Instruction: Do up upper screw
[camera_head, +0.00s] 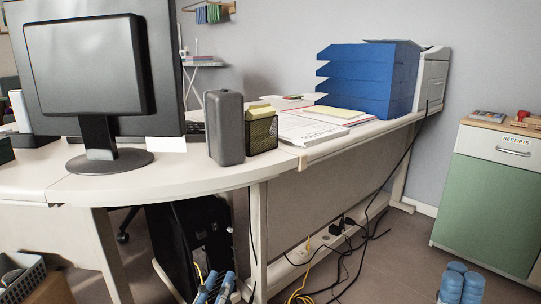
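No screw can be made out at this size. A black computer tower (187,240) stands under the desk, partly hidden by the desk leg. Small light spots show on it, too small to identify. My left gripper (217,283) shows its blue fingers at the bottom edge, in front of the tower's lower part. My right gripper (461,280) shows blue fingers close together at the bottom right, over the floor and far from the tower. Nothing is seen held in either gripper, but their lower parts are cut off.
The desk (215,180) carries a monitor (90,68), a grey speaker-like box (225,128), a pen holder (262,133), papers (305,130) and blue trays (368,80). Loose cables (345,265) hang under it. A green-fronted cabinet (487,213) stands right. A grey crate (22,277) is lower left.

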